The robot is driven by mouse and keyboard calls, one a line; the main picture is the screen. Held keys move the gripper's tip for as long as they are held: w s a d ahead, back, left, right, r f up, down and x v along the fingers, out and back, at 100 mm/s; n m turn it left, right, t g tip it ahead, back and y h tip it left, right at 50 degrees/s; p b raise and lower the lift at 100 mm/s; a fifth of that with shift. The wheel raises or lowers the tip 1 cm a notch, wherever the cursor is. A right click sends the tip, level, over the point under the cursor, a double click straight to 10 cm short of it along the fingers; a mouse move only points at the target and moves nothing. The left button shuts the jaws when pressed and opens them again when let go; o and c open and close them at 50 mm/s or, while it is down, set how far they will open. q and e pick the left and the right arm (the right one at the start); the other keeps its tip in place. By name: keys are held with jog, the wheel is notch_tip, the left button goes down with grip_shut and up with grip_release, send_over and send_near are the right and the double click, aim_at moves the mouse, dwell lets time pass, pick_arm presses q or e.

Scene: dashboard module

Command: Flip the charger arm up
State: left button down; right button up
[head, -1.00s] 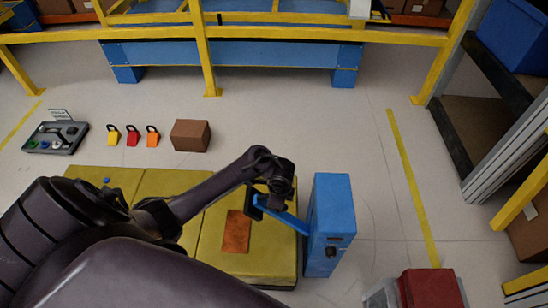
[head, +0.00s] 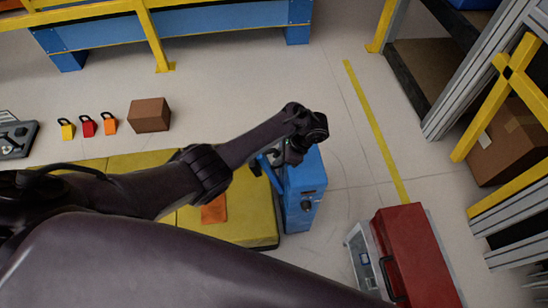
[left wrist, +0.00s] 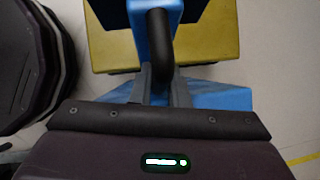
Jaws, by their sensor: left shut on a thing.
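The charger is an upright blue box (head: 304,190) at the right end of the yellow platform. Its blue charger arm (head: 267,168) shows in part to the left of the box, and my own arm hides the rest. My left gripper (head: 280,160) is over the upper left of the box. In the left wrist view, the gripper (left wrist: 160,88) is shut on a black handle (left wrist: 160,42) of the charger arm (left wrist: 142,18). The arm's exact tilt is hard to tell. My right gripper is not in view.
A yellow platform (head: 245,220) with an orange patch (head: 213,209) lies left of the charger. A red toolbox (head: 415,255) stands at lower right. A cardboard box (head: 149,115) and coloured padlocks (head: 88,126) are on the floor at left. Floor right of the charger is clear.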

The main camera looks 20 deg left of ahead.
pick_arm(q)
jog(key=shift+w+d+r, duration=0.1)
jog(key=shift+w+d, duration=0.05)
jog(key=shift+d, duration=0.1)
jog(key=c, duration=1.7)
grip_release()
jog(key=shift+c, duration=0.2)
jog(key=o, duration=0.3)
jog(key=shift+w+d, duration=0.1)
jog(key=shift+o, duration=0.2)
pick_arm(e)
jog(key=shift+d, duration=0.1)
pick_arm(q)
jog(key=shift+r, duration=0.15)
jog(key=p+v, duration=0.5)
jog(key=v, duration=0.2)
jog(key=shift+d+r, duration=0.1)
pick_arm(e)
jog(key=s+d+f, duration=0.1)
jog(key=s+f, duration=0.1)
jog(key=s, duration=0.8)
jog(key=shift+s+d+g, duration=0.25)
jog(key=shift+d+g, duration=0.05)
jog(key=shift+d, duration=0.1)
